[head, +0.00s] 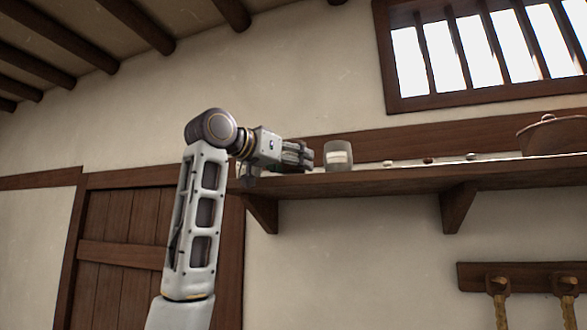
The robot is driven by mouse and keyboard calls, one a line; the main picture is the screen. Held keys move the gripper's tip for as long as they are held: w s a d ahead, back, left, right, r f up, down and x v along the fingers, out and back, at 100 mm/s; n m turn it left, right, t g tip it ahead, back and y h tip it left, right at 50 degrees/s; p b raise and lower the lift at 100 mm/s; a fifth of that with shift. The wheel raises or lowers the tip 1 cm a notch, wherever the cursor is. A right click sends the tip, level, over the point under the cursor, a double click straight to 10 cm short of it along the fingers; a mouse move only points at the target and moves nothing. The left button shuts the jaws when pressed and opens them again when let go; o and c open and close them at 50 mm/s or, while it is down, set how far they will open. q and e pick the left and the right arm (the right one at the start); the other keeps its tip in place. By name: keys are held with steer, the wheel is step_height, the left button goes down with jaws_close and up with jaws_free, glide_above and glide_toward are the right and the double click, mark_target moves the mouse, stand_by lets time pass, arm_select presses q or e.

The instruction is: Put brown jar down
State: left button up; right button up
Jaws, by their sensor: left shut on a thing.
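My left gripper (302,156) is at the left part of the wooden shelf (390,180), low over its top, with its fingers pointing right. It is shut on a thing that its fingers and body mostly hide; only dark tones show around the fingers. I cannot make out the shape of a brown jar there, nor tell whether the held thing touches the shelf. A clear greyish glass jar (338,156) with a pale band or filling stands upright on the shelf, just right of the fingertips, with a small gap in the picture. My right gripper is out of view.
Several small pebble-like things (428,161) lie along the shelf right of the glass jar. A wide brown basket or bowl (555,134) stands at the shelf's right end. Wooden brackets (458,205) support the shelf. A peg rail (525,277) is below right, a door (118,255) at left.

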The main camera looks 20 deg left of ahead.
arm_select(q)
steer(key=shift+f, duration=0.7)
steer(key=shift+f, duration=0.2)
steer(key=o, duration=1.3)
steer(key=shift+s+r, duration=0.1)
steer(key=shift+r, duration=0.1)
steer(key=shift+b+v, duration=1.8)
steer(key=shift+v, duration=4.15)
steer(key=shift+f, duration=0.1)
